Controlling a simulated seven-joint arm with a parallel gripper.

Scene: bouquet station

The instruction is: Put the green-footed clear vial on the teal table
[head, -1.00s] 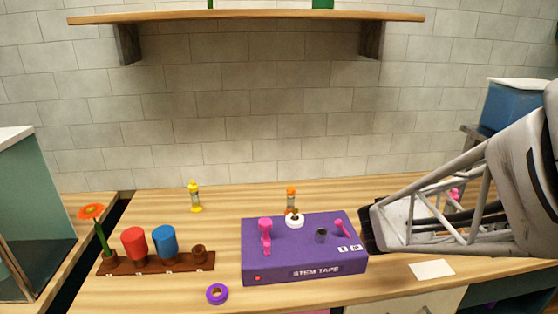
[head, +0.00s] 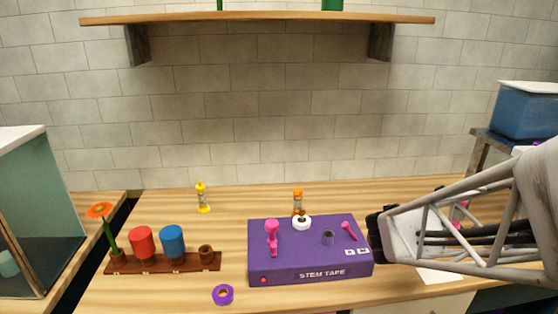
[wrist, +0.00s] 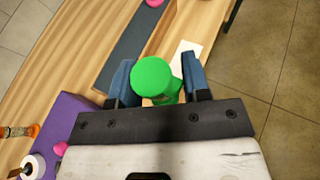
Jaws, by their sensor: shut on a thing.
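My gripper (wrist: 158,64) has its two blue fingers on either side of a bright green thing (wrist: 153,76) with a round green end, in the wrist view. This looks like the green-footed vial; no clear part of it can be made out. It is held over the right part of the wooden counter, near a white card (wrist: 187,52). In the head view my white wrist hides the fingers and the held thing, beside the right end of the purple box (head: 310,273).
The purple box carries pink pegs, a white ring and a grey cylinder. A brown rack (head: 165,267) with a flower and red and blue cylinders stands left. A purple tape roll (head: 223,294) lies in front. A blue bin (head: 525,112) stands far right. A slate-coloured strip (wrist: 140,42) crosses the wrist view.

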